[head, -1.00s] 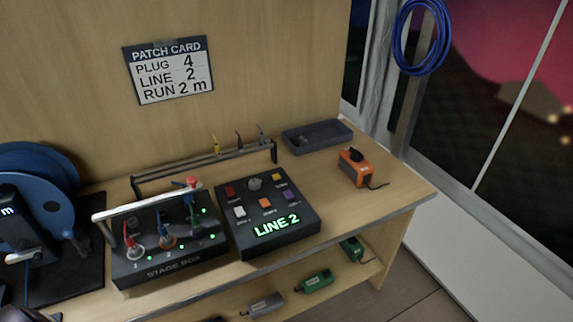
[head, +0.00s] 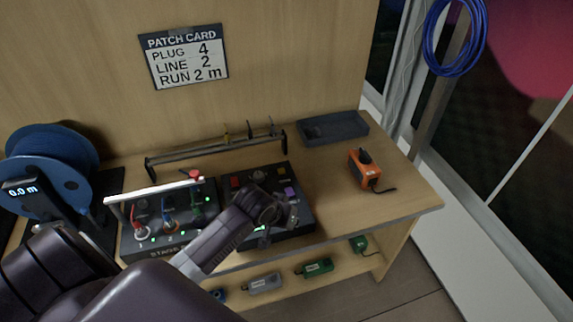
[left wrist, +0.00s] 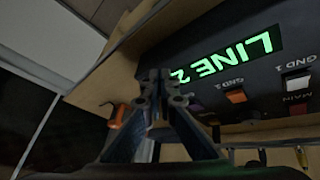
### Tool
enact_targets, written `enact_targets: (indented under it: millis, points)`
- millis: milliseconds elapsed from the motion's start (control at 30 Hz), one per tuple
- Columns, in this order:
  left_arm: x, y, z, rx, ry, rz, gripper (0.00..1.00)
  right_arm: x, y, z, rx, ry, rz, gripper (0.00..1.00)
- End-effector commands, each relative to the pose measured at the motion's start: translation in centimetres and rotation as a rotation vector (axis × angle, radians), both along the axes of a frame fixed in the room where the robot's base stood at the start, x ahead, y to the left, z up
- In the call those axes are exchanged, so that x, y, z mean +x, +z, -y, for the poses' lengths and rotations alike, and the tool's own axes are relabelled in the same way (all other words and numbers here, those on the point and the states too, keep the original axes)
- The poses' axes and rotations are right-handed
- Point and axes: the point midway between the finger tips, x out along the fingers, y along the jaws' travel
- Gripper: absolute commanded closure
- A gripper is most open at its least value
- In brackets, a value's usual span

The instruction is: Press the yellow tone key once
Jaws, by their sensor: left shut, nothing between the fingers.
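The black panel box (head: 310,226) with several coloured keys and a knob stands on the bench. My left gripper (head: 277,213) is over the front right part of the box, short of the yellow key. Its fingers are shut and empty in the left wrist view (left wrist: 158,76). The arm covers the front keys and most of the display. In the left wrist view the LINE 2 display (left wrist: 228,53) and orange key (left wrist: 236,97) show; I cannot make out the yellow key there.
The stage box (head: 150,252) with plugs and a white handle stands left of the panel. A cable rack (head: 215,149) is behind. A grey tray (head: 345,131) and an orange device (head: 362,172) stand right. A blue reel (head: 50,165) is far left.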

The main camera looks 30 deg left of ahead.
Motion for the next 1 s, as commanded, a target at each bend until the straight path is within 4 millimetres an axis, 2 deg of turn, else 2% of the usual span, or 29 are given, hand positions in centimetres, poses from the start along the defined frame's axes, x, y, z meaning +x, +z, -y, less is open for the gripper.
enact_targets:
  millis: [33,167,300,500,700,1000]
  points:
    - [1.9,0.2,-1.3,-0.013,0.037,0.016,1.0,-0.2,-0.2,0.0,0.001,0.0,-0.002,0.6]
    - [6.4,1.5,-4.4,-0.072,0.143,0.065,1.0,-0.6,-0.2,0.0,0.0,0.0,-0.008,0.6]
    - [11.2,3.9,-8.4,-0.145,0.269,0.127,1.0,-0.8,-0.2,-0.2,0.002,-0.001,-0.012,0.6]
    - [15.7,7.2,-13.3,-0.24,0.418,0.201,1.0,-0.7,-0.2,-0.5,0.005,-0.001,-0.01,0.6]
    - [17.6,9.0,-15.6,-0.289,0.487,0.239,1.0,-0.6,-0.2,-0.5,0.006,-0.001,-0.008,0.6]
    - [17.8,9.2,-15.9,-0.296,0.497,0.244,1.0,-0.5,-0.2,-0.5,0.006,-0.001,-0.006,0.6]
